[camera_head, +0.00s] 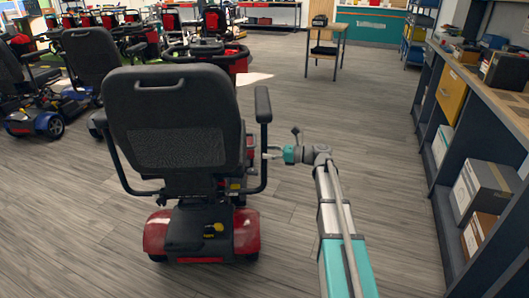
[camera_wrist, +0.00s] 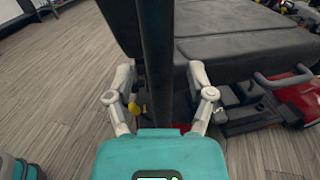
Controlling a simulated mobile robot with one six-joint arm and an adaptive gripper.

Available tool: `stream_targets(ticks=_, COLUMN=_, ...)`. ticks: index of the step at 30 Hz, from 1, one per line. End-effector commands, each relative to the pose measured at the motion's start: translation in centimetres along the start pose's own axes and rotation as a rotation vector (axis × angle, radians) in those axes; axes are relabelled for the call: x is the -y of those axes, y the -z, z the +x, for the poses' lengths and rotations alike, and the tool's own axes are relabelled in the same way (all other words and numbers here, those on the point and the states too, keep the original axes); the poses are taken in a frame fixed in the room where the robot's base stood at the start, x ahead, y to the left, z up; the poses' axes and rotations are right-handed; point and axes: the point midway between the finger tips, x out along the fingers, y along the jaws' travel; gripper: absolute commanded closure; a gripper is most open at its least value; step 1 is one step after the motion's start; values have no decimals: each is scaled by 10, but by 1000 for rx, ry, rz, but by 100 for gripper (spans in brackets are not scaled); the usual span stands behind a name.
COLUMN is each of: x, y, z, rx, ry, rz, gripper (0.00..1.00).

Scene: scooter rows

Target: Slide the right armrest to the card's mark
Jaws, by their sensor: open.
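A red and black scooter with a black seat (camera_head: 172,120) stands with its back to my body camera. Its right armrest (camera_head: 263,104) has a dark pad on a dark upright that curves in low beside the seat. My gripper (camera_head: 268,153) is at the right side of that upright, below the pad. In the wrist view a dark upright bar (camera_wrist: 158,60) of the armrest stands between the open fingers of my gripper (camera_wrist: 160,70), with gaps on both sides. I cannot make out a card or its mark.
A shelf unit (camera_head: 440,150) with boxes runs along the right. Other scooters (camera_head: 90,60) stand at the left and back. A small wooden table (camera_head: 325,48) stands farther back. A pale patch (camera_head: 252,78) lies on the floor beyond the seat. The middle floor is clear.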

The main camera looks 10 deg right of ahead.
Motion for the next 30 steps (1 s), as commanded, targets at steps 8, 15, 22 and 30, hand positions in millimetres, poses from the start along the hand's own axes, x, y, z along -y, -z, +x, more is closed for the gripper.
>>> stream_targets(ticks=8, x=0, y=0, z=14, rx=0, ry=0, rz=0, gripper=31)
stream_targets(ticks=15, x=0, y=0, z=15, rx=0, ry=0, rz=0, gripper=31)
stream_targets(ticks=22, x=0, y=0, z=15, rx=0, ry=0, rz=0, gripper=66)
stream_targets(ticks=30, x=0, y=0, z=15, rx=0, ry=0, rz=0, gripper=100)
